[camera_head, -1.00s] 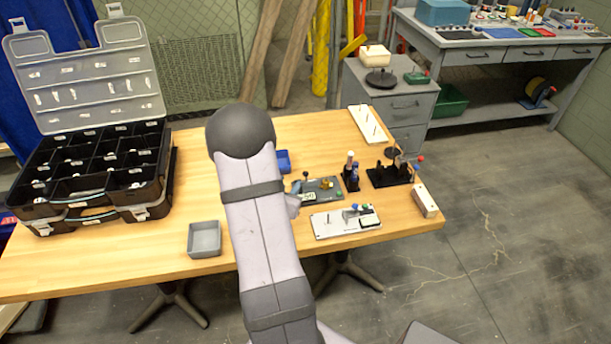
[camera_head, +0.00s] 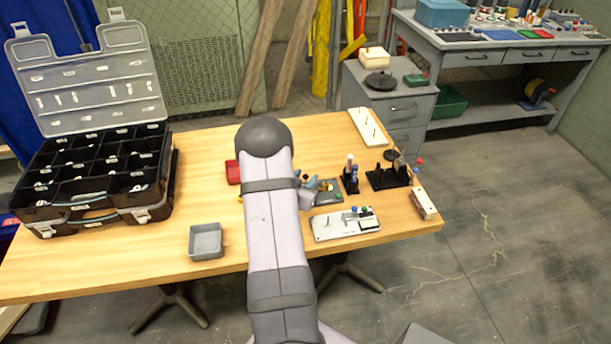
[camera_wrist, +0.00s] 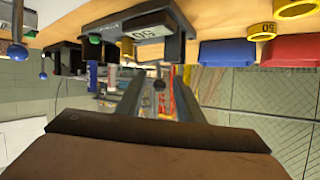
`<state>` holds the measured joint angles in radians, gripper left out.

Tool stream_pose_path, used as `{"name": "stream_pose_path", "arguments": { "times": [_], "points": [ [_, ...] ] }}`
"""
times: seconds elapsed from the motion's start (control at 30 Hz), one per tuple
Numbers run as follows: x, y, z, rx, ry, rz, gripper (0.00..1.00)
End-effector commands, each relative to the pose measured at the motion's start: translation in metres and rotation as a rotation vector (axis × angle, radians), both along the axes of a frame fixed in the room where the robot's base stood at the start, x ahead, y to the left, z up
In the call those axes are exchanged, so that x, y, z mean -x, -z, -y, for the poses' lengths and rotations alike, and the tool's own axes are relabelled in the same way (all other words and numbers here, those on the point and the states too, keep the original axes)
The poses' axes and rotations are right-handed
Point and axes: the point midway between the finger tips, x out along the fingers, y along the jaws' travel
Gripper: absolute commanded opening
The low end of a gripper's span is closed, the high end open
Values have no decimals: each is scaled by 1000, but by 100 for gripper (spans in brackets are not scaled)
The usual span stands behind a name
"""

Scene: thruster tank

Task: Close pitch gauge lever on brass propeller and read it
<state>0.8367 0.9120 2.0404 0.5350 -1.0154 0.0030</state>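The pitch gauge (camera_head: 328,198) is a dark grey fixture with a small brass-coloured part (camera_head: 325,185), perhaps the propeller, on the table right of my arm. In the wrist view the scene is upside down; a grey body (camera_wrist: 100,37) with a pale plate marked 50 and a green knob shows at the top. My gripper (camera_wrist: 158,76) has its two fingers apart. My arm hides part of the gauge area in the head view.
A pale plate with knobs (camera_head: 346,223) lies in front of the gauge, and dark stands (camera_head: 388,178) are to its right. A grey tray (camera_head: 205,241) and black organizer (camera_head: 95,175) are left. Red (camera_wrist: 292,51) and blue (camera_wrist: 227,53) bins are nearby.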

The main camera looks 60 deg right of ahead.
Motion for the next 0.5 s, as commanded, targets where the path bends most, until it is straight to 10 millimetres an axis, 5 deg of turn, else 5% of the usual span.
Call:
{"name": "stream_pose_path", "arguments": {
  "times": [0.43, 0.5],
  "points": [
    [-1, 4, 8, -1, 0, -1, 34],
    [-1, 3, 7, -1, 0, -1, 17]
  ]
}}
